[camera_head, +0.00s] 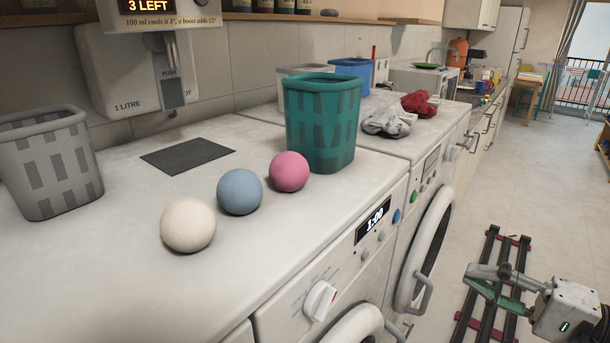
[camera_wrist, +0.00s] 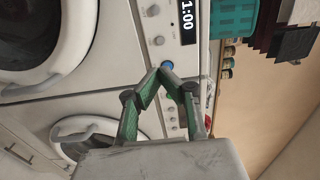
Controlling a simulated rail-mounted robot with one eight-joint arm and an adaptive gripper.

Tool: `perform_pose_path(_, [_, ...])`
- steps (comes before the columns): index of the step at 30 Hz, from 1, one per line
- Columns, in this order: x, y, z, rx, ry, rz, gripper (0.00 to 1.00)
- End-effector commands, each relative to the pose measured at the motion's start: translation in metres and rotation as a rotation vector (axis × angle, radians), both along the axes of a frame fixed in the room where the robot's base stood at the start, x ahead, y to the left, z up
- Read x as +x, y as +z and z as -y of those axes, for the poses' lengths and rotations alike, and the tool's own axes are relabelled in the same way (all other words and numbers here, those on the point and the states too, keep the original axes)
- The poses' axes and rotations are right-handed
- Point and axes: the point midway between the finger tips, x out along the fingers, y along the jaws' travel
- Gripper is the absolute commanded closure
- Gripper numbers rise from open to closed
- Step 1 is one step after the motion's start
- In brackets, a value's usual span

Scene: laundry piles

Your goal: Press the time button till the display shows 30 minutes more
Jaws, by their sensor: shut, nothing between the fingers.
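The display (camera_head: 373,222) on the near machine's front panel reads 1:00; it also shows in the wrist view (camera_wrist: 187,20), turned sideways. Beside it are a blue button (camera_head: 397,216) and small grey buttons (camera_head: 381,236). In the wrist view the blue button (camera_wrist: 168,65) lies just beyond my fingertips and a grey button (camera_wrist: 158,40) lies further up. I cannot read which button is the time button. My gripper (camera_head: 470,277) is shut and empty, out over the floor, apart from the panel. Its closed tips also show in the wrist view (camera_wrist: 165,70).
A white dial (camera_head: 319,300) sits lower left on the same panel. A second machine with a green button (camera_head: 411,197) and a round door (camera_head: 431,247) stands beyond. Three balls and a teal basket (camera_head: 320,125) stand on top.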

Motion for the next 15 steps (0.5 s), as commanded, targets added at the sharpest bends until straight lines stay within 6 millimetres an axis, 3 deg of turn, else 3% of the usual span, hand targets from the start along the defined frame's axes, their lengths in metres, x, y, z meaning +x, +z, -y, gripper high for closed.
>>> perform_pose_path(15, [-0.0002, 0.0007, -0.0028, 0.004, 0.006, 0.006, 1.0])
